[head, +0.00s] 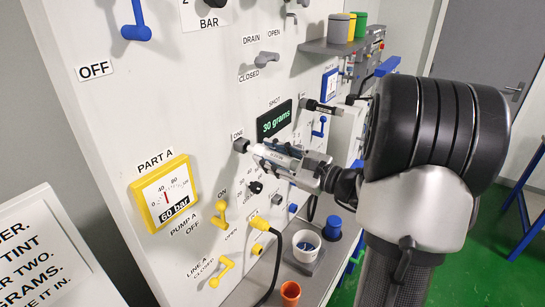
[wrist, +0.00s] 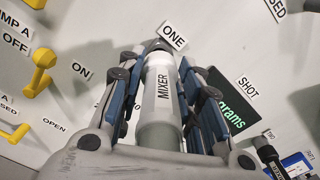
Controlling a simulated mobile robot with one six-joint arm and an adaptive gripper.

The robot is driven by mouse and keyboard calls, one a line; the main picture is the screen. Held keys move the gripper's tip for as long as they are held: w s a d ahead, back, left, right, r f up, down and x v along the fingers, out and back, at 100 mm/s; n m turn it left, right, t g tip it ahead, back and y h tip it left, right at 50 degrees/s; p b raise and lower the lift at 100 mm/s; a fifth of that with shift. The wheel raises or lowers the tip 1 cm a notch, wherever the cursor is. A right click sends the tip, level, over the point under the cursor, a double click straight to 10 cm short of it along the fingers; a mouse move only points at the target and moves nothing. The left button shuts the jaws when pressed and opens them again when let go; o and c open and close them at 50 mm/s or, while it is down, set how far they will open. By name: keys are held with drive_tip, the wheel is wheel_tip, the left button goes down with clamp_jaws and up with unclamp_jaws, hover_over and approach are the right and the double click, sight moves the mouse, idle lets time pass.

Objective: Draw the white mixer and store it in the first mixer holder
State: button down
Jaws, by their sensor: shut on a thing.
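The white mixer (wrist: 162,85), a tube lettered MIXER, lies lengthwise between the blue-padded fingers of my gripper (wrist: 160,78), which is shut on it. Its far end points at the panel at the label ONE (wrist: 172,36). In the head view the mixer (head: 262,152) shows as a pale tip beyond my gripper (head: 282,157). The dark first holder (head: 241,145) sits on the panel just left of that tip. I cannot tell whether the tip is inside the holder, touching it, or just short of it.
A dark mixer (head: 318,107) is on the panel at the upper right. The shot display (head: 274,119) reads 30 grams. Yellow valve handles (head: 220,212) and a black hose (head: 272,262) are below. A white cup (head: 306,246) stands on the lower shelf.

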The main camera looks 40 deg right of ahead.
sight(265, 154)
drive_tip(key=shift+x, duration=1.6)
drive_tip(key=c, duration=1.1)
unclamp_jaws()
drive_tip(key=shift+o, duration=0.2)
drive_tip(key=shift+s, duration=0.1)
drive_tip(key=v, duration=1.2)
